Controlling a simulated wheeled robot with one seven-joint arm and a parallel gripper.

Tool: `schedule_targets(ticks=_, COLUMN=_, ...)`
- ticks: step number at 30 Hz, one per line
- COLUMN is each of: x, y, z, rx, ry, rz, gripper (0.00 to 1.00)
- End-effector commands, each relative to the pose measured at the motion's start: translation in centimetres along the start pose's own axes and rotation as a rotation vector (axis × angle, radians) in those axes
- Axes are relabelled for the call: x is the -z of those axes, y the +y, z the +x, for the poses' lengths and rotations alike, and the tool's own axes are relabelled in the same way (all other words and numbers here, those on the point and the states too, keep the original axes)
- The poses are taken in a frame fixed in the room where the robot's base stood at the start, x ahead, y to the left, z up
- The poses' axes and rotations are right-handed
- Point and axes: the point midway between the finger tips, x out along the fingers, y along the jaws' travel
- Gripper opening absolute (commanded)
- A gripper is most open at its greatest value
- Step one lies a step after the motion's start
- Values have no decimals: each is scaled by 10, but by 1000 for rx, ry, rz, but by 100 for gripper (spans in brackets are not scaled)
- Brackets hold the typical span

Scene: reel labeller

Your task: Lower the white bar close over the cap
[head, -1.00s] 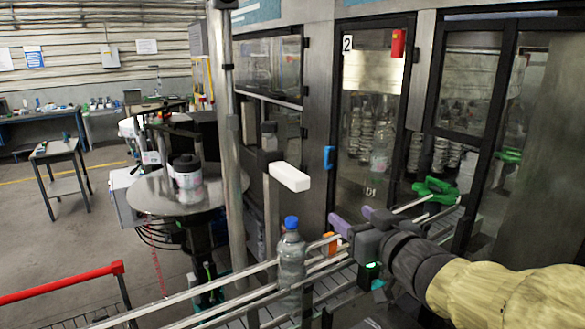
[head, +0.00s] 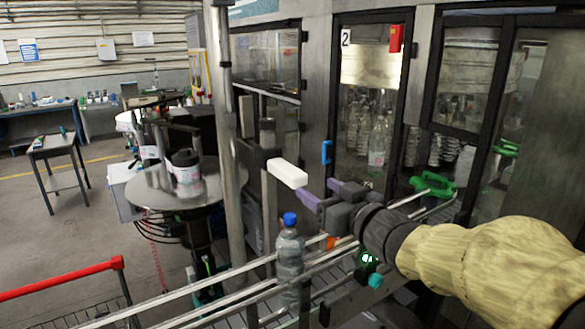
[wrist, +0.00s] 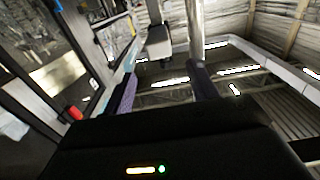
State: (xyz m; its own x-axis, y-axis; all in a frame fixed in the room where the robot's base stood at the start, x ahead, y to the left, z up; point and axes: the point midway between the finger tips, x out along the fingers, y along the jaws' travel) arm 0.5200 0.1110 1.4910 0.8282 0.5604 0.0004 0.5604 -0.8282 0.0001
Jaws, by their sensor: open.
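The white bar (head: 287,173) sticks out from a dark block on an upright post, above the conveyor. The bottle (head: 290,262) stands upright on the conveyor below it, and its blue cap (head: 290,219) is well under the bar with a clear gap between. My gripper (head: 319,192) is open, with purple fingertips close to the bar's right end. In the wrist view the white bar (wrist: 158,42) shows beyond and between the two fingers (wrist: 162,86), with nothing held. I cannot tell whether a finger touches the bar. The bottle is not in the wrist view.
Metal guide rails (head: 236,275) run along both sides of the bottle. A vertical steel pole (head: 231,150) stands left of the bar. The machine's glass door (head: 370,110) with a blue handle (head: 326,152) is behind my gripper.

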Motion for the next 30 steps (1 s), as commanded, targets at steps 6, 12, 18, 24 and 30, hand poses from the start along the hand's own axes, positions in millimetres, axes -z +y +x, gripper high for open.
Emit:
schedule_targets(ticks=6, x=1, y=0, z=38, rx=2, ry=-1, rz=3, gripper=58)
schedule_targets(ticks=12, x=1, y=-1, z=70, rx=3, ry=-1, rz=4, gripper=58)
schedule_targets(ticks=18, x=2, y=0, z=100, rx=2, ry=-1, rz=3, gripper=58)
schedule_targets(ticks=24, x=1, y=0, z=119, rx=0, ry=-1, rz=1, gripper=58)
schedule_targets(ticks=30, x=0, y=0, z=122, rx=-1, ry=-1, rz=0, gripper=58)
